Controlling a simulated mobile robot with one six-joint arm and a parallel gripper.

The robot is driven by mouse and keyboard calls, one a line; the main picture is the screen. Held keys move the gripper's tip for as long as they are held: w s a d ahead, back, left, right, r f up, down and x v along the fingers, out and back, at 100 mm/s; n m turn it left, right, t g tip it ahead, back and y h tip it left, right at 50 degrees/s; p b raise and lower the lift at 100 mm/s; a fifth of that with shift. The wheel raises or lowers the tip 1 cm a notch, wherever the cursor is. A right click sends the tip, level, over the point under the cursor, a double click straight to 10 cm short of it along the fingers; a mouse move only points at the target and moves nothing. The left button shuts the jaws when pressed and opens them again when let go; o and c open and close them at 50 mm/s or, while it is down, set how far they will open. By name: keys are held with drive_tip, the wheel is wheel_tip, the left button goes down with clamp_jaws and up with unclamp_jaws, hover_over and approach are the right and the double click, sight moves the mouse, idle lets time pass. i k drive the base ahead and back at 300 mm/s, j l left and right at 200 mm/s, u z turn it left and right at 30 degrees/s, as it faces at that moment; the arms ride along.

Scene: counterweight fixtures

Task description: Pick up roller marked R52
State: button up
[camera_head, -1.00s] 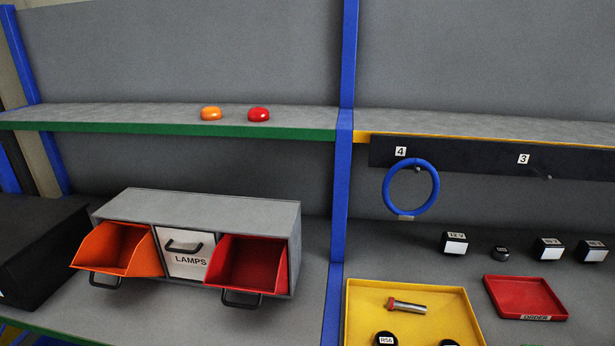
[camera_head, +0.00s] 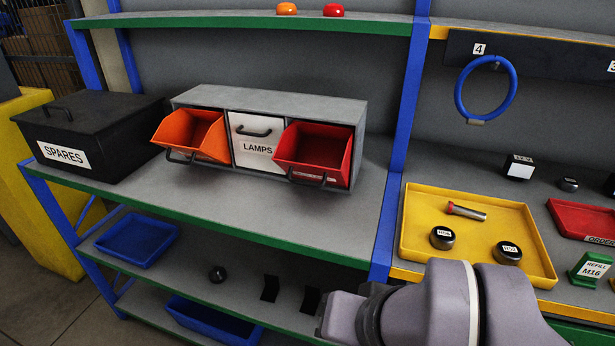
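Two short dark rollers with metal rims and white top labels stand in the yellow tray (camera_head: 413,205). The right roller (camera_head: 507,253) has a label that looks like R52, but it is too small to read surely. The left roller (camera_head: 442,238) has a label that reads like R56. A metal cylinder with a red end (camera_head: 467,212) lies behind them in the tray. My grey arm crosses the bottom of the view, in front of the tray. My gripper is not in view.
A red tray (camera_head: 582,218) and a green REFILL M16 holder (camera_head: 590,268) are right of the yellow tray. A blue post (camera_head: 398,150) stands at its left. A blue ring (camera_head: 486,88) hangs above. Left are the LAMPS drawer unit (camera_head: 270,105) and black SPARES box (camera_head: 95,130).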

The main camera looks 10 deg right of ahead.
sight(505, 252)
drive_tip(key=z, duration=1.5)
